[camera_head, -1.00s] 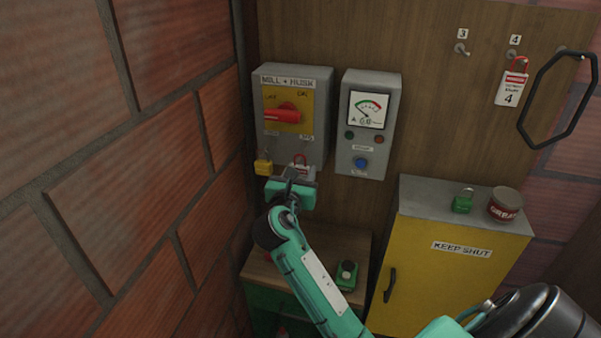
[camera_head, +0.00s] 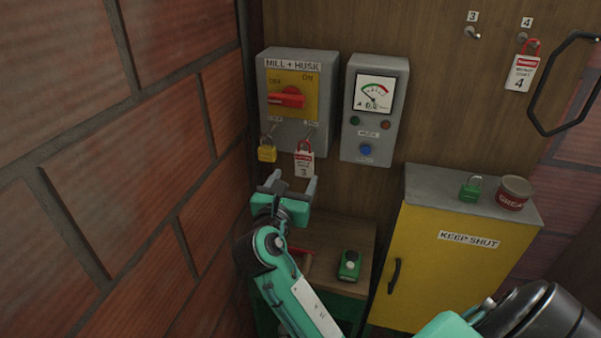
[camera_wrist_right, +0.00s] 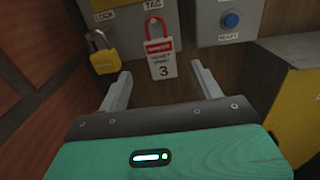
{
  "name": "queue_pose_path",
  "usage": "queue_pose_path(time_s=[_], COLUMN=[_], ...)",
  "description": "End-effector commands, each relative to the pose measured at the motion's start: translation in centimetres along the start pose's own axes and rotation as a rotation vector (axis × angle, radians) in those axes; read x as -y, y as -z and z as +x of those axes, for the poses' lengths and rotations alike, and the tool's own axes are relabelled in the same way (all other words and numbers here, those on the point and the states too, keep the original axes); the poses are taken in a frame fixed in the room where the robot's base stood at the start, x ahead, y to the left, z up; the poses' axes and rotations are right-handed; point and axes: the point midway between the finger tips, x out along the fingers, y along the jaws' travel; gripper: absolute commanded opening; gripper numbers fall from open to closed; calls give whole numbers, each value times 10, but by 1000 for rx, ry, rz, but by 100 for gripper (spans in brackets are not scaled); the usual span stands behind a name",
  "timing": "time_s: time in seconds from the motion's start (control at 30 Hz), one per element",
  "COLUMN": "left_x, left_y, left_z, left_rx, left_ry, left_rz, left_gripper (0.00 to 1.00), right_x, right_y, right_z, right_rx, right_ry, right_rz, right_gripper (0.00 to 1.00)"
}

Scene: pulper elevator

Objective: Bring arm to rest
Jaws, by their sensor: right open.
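My right gripper (camera_head: 290,184) is open and empty, just below the MILL + HUSK switch box (camera_head: 297,128). It also shows in the right wrist view with its two fingers apart (camera_wrist_right: 160,88). A red-and-white tag numbered 3 (camera_head: 304,162) hangs from the box's TAG point, beyond the fingertips and clear of them; it shows between the fingers in the wrist view (camera_wrist_right: 163,66). A yellow padlock (camera_head: 267,152) hangs at the LOCK point on the left. The red switch handle (camera_head: 287,100) lies level, its end towards OFF. My left gripper is not in view.
A meter box (camera_head: 374,125) is right of the switch box. A yellow KEEP SHUT cabinet (camera_head: 440,270) carries a green padlock (camera_head: 471,188) and a red tin (camera_head: 514,192). A low table (camera_head: 335,235) holds a green device (camera_head: 349,265). A brick wall (camera_head: 130,190) is close on the left.

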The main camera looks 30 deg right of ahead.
Motion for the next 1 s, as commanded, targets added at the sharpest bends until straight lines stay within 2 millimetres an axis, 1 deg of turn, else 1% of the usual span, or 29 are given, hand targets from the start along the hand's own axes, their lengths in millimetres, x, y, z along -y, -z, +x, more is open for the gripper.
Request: queue_pose_path(time_s=[0.03, 0.1, 0.23, 0.33, 0.5, 0.6, 0.67, 0.77, 0.87, 0.9, 1.0], left_x=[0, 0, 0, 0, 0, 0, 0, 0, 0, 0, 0], left_y=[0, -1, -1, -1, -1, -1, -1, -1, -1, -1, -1], left_z=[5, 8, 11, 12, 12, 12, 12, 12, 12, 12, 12], left_rx=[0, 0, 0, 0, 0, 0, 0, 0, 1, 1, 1], left_ry=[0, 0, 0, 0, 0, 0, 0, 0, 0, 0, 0], left_rz=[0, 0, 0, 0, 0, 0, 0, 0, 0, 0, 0], left_gripper=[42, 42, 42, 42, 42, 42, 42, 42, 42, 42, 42], right_x=[0, 0, 0, 0, 0, 2, 4, 11, 20, 24, 34], right_y=[4, 3, 2, 1, 0, 7, 17, 46, 80, 94, 127], right_z=[-11, -22, -38, -44, -46, -46, -46, -47, -53, -55, -66], right_rx=[-3, -3, -2, -1, -2, -21, -51, -141, -261, -313, -439], right_ry=[-2, -2, -1, 0, 0, -7, -16, -33, -33, -25, 12], right_rz=[2, 1, 1, 0, 1, 32, 84, 227, 421, 499, 695], right_gripper=[66, 66, 66, 66, 66, 66, 66, 66, 66, 66, 66])
